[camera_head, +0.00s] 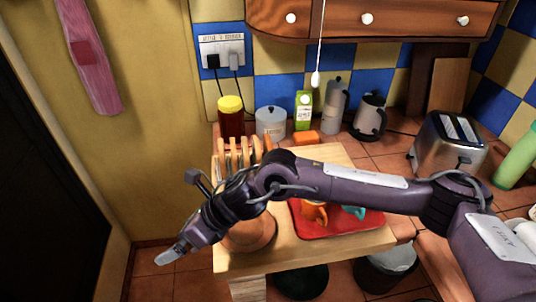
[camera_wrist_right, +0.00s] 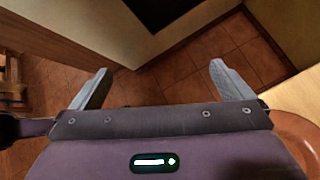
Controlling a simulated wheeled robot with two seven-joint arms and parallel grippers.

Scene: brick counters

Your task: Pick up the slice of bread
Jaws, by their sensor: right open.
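I cannot make out the slice of bread for certain. A wooden rack (camera_head: 240,150) with several upright pieces stands at the back left of the wooden counter; I cannot tell whether any of them is bread. My right arm reaches across the counter from the right. My right gripper (camera_head: 172,253) is past the counter's left edge, above the floor. In the right wrist view the right gripper (camera_wrist_right: 161,85) has its two grey fingers wide apart, with only floor tiles between them. My left gripper is not in view.
A round terracotta dish (camera_head: 250,236) and a red tray (camera_head: 330,226) with cups sit on the counter, partly behind my arm. A toaster (camera_head: 450,145), a kettle (camera_head: 369,116) and a red jar with a yellow lid (camera_head: 231,117) stand farther back. The floor at left is clear.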

